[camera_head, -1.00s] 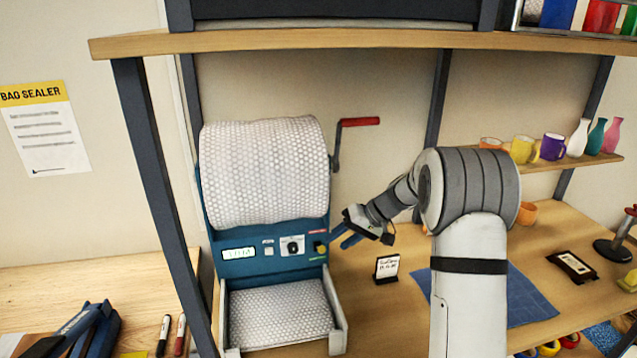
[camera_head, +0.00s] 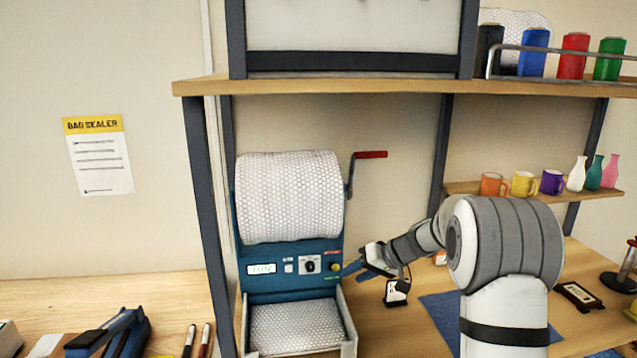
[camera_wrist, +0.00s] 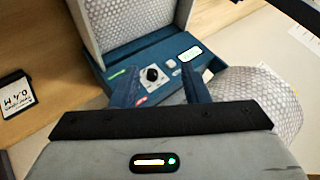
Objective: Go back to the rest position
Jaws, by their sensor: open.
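My gripper (camera_head: 357,268) is at the right side of the blue bubble-wrap machine (camera_head: 290,258), close to its front panel. In the wrist view my gripper (camera_wrist: 156,82) is open and empty, with its two blue fingers apart in front of the panel. The panel carries a black knob (camera_wrist: 152,74), which lies between the fingers in that view, and a lit display (camera_wrist: 190,53). I cannot tell whether a finger touches the machine.
A red crank handle (camera_head: 371,154) sticks out from the machine's right side. A small sign (camera_head: 396,292) stands right of it on the bench. A shelf (camera_head: 330,87) runs above. Mugs and vases stand on a small shelf (camera_head: 600,193) at right.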

